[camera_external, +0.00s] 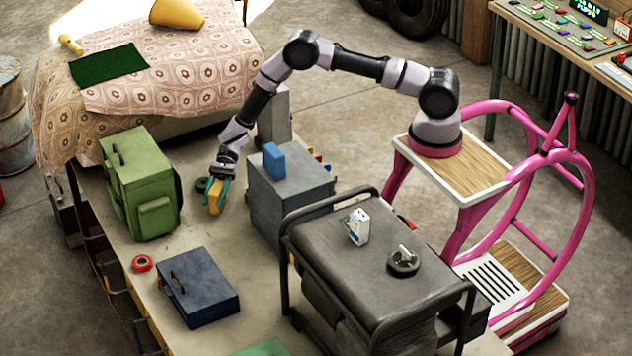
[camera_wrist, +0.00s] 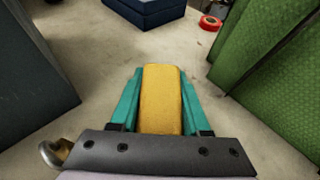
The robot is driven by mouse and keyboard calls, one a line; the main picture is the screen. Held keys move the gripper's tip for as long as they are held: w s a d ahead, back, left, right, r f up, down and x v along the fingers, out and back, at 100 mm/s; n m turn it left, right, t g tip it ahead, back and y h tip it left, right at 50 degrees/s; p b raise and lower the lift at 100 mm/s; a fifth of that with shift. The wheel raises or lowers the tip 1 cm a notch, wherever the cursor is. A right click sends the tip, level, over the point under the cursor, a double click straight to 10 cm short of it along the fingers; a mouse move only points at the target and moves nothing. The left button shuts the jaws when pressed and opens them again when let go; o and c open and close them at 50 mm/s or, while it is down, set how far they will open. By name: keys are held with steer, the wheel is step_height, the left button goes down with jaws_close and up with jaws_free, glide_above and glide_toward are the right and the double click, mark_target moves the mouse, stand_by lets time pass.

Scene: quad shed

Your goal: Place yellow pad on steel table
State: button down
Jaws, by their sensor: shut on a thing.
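My gripper (camera_external: 217,193) has teal fingers and points down, shut on the yellow pad (camera_external: 214,201). In the wrist view the pad (camera_wrist: 161,98) lies lengthwise between both fingers of the gripper (camera_wrist: 160,100). The pad is over the pale worktop (camera_external: 210,238), between the green bag and the grey box; whether it touches the surface I cannot tell. I cannot tell for sure which surface is the steel table. A dark grey metal table with rails (camera_external: 375,270) stands at the right front.
A green bag (camera_external: 138,185) stands left of my gripper, and a grey box (camera_external: 285,205) with a blue block (camera_external: 273,160) stands right. A navy case (camera_external: 198,288) and red tape roll (camera_external: 142,263) lie nearer. The dark table holds a white carton (camera_external: 359,227) and a round dark item (camera_external: 403,262).

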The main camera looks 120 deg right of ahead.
steer(key=shift+f, duration=0.4)
steer(key=shift+f, duration=0.15)
steer(key=shift+c, duration=1.9)
jaws_free()
